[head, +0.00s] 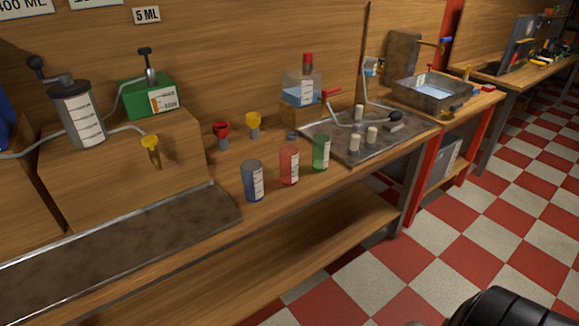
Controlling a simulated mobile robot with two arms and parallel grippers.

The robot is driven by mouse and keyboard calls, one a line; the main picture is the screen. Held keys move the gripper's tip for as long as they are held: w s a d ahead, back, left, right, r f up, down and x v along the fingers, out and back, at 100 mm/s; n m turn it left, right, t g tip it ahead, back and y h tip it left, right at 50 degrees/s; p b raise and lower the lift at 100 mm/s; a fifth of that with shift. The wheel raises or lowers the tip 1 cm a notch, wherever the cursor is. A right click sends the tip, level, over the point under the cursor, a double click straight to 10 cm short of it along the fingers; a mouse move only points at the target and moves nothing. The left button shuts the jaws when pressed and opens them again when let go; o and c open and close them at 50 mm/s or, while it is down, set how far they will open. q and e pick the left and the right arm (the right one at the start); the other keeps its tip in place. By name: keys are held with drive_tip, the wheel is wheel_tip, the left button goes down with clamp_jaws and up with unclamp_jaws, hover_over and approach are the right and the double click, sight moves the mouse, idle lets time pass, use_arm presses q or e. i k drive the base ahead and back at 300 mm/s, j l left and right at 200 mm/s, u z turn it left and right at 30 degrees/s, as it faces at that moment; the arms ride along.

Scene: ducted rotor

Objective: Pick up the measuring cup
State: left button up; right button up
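Three cups with white graduated labels stand upright in a row on the wooden bench: a blue cup (247,181), a red cup (285,167) and a green cup (316,154). I cannot tell which one the task's measuring cup is. They stand apart from each other, between two metal trays, with nothing touching them. Neither of my grippers is in view. A dark rounded part, probably of my arm, shows at the bottom right corner.
A long metal tray (120,243) lies at the left front. A metal tray (375,148) with small pegs lies to the right. The checkered floor (480,220) is clear.

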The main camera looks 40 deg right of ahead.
sight(321, 141)
drive_tip(key=z, duration=1.35)
drive_tip(key=i+j, duration=0.05)
